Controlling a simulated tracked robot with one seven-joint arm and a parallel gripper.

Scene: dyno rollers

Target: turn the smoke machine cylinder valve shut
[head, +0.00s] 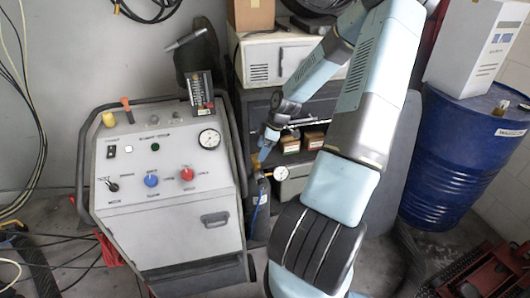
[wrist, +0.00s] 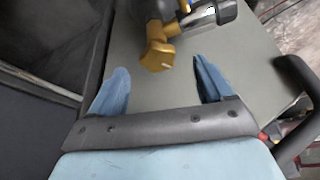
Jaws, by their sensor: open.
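The smoke machine (head: 170,215) is a grey console with knobs and a round gauge, at the left of the head view. A slim dark cylinder (head: 258,208) stands against its right side, with a small white gauge (head: 281,173) near its top. The brass cylinder valve (head: 256,163) is small in the head view and partly hidden by my gripper (head: 264,150), which points down at it. In the wrist view the brass valve (wrist: 157,55) lies between and just beyond the tips of my open blue fingers (wrist: 160,72). No finger visibly touches it.
A shelf unit (head: 251,110) with a white box-shaped device (head: 262,62) stands behind my arm. A blue drum (head: 455,160) is at the right. Cables (head: 30,240) lie at the lower left. The console's dark tube frame (wrist: 300,115) shows in the wrist view.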

